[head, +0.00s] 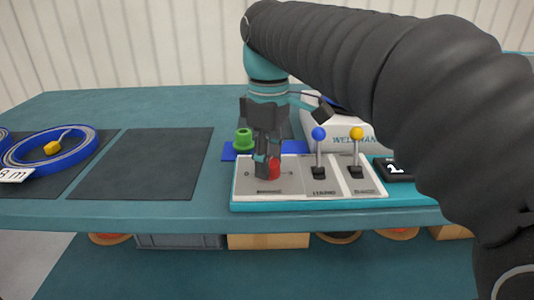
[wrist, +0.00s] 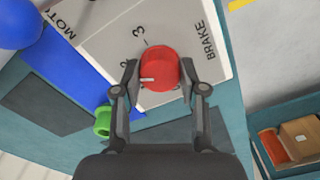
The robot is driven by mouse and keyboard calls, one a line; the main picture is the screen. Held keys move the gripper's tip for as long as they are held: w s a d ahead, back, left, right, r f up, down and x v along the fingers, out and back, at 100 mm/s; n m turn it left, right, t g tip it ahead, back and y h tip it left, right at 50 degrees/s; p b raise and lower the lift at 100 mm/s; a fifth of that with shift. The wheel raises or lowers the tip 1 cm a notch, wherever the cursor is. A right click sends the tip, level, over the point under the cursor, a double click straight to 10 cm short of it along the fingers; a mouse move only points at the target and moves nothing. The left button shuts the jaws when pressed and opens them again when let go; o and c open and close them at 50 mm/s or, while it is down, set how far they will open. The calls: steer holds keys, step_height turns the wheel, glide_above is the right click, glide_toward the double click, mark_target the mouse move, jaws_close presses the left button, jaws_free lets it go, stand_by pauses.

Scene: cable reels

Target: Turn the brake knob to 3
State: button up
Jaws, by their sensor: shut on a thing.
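The red brake knob (wrist: 160,66) stands on a pale panel (wrist: 102,30) marked BRAKE, with the numerals 2 and 3 beside it in the wrist view. A white mark on the knob faces the left side, nearer the 2 than the 3; its exact setting is hard to tell. My gripper (wrist: 158,74) is shut on the knob, one finger on each side. In the head view my gripper (head: 266,154) reaches down from above and partly hides the red knob (head: 274,157) on the panel's left part.
Right of the knob stand a blue-topped lever (head: 319,134) and a yellow-topped lever (head: 356,134). A black display (head: 396,169) shows a 2. A green spool-like piece (head: 244,140) is behind left. A dark mat (head: 145,165) lies empty; a blue cable coil (head: 50,148) is far left.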

steer(key=m, duration=1.2)
steer(key=shift+m, duration=0.3)
stand_by(0.4)
steer(key=o, duration=1.1)
steer(key=shift+o, duration=0.2)
steer(key=shift+r, duration=0.1)
step_height(320, 180, up, 12)
